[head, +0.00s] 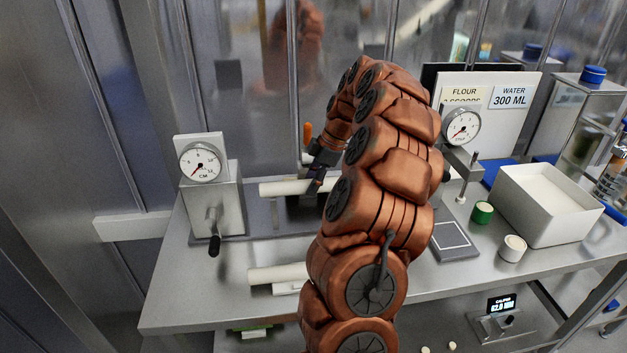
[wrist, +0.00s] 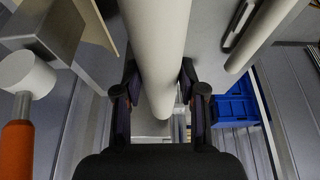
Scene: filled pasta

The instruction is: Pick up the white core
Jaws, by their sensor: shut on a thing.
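A long white cylinder, which looks like the white core (head: 283,188), lies level near the back of the steel bench in the head view. In the wrist view this white core (wrist: 156,40) runs between the two dark fingers. My gripper (head: 318,175) is shut on it, with one finger on each side, as the wrist view also shows (wrist: 160,88). A second white cylinder (head: 275,274) lies near the front of the bench, apart from my gripper. My copper arm hides the right part of both cylinders in the head view.
A gauge stand (head: 212,200) is at the left and another gauge (head: 461,126) at the right. A white bin (head: 547,208), a green cylinder (head: 483,213) and a short pale cylinder (head: 513,248) stand right. An orange handle (wrist: 17,148) is close left of my gripper.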

